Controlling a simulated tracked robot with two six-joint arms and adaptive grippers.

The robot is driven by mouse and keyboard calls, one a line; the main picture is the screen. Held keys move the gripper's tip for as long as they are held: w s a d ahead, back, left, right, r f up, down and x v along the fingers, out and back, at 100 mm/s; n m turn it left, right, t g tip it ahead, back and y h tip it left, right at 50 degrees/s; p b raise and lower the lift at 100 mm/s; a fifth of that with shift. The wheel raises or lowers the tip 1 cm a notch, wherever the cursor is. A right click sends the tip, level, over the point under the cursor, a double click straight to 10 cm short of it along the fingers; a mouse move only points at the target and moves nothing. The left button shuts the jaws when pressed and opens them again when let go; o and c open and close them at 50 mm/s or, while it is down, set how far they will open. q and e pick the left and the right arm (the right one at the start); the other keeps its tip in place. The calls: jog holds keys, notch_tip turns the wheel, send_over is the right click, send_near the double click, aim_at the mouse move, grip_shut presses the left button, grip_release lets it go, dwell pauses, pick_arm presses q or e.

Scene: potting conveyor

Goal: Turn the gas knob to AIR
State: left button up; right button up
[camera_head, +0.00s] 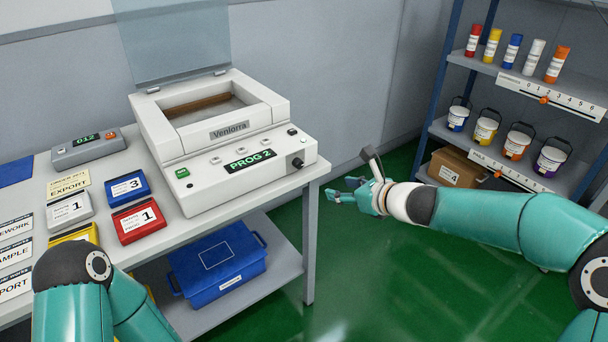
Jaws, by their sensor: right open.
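The white machine (205,134) marked "Venlorra" stands on the table with its clear lid raised. A black knob (298,163) sits at the right end of its front panel, beside the green "PROG 2" display (250,160). The knob's markings and pointer are too small to read. My right gripper (338,189) is open and empty, past the table's right edge, to the right of and a little lower than the knob in the picture. It appears apart from the knob. My left arm shows at the bottom left; its gripper is not in view.
Blue (127,185) and red (139,220) numbered boxes and several label cards lie on the table (205,234). A blue bin (218,265) is on the shelf below. Shelving (490,71) with tubes and buckets stands at the right. Green floor (370,285) is clear between.

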notch_tip(320, 180, up, 2)
jog(key=m+p, duration=0.1)
jog(key=p, duration=0.1)
send_near(301, 165)
jog(key=shift+t, duration=0.3)
jog(key=p+x, duration=0.3)
jog(key=x, duration=0.4)
jog(key=shift+w+a+f, duration=0.1)
jog(key=shift+a+f, duration=0.1)
jog(key=shift+f, duration=0.05)
jog(key=shift+w+a+f+p, duration=0.35)
jog(key=shift+w+p, duration=0.05)
jog(key=shift+w, duration=0.05)
